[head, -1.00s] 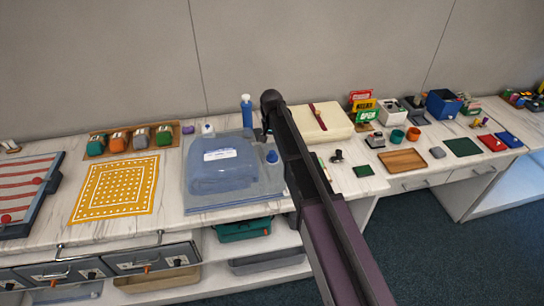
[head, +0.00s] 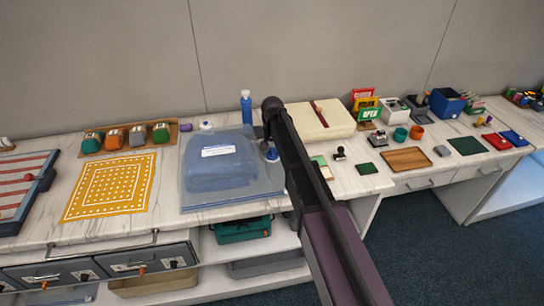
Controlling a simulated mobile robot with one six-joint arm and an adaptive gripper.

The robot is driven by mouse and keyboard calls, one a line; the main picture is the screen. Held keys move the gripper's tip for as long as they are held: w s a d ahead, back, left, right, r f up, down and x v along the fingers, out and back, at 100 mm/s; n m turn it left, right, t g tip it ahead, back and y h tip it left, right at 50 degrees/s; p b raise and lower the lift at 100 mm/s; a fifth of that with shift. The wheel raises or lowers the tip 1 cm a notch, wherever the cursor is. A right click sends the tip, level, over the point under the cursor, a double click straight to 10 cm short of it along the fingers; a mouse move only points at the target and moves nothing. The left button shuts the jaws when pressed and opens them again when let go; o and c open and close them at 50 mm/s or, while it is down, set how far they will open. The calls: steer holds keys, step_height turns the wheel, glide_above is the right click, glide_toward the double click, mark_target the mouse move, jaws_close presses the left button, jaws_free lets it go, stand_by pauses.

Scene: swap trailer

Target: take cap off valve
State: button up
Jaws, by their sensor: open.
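A clear blue storage bag (head: 220,188) holding folded blue contents lies flat on the white marble-look counter. It has a white label on top. A small round blue piece (head: 271,153), which looks like the valve with its cap, sits at the bag's right side, next to my arm. I cannot tell cap from valve at this size. My dark arm reaches from the bottom right up past this piece. My gripper cannot be made out; the arm's upper end hides what lies beyond it.
A blue bottle (head: 246,107) stands behind the bag, and a small white-topped item (head: 206,126) stands at its back edge. A cream box (head: 322,121) lies right of my arm. A yellow patterned cloth (head: 112,187) is at left. Drawers (head: 143,261) are below the counter.

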steer(key=shift+f, duration=0.1)
steer(key=shift+c, duration=0.2)
stand_by(0.4)
steer(key=c, duration=0.9)
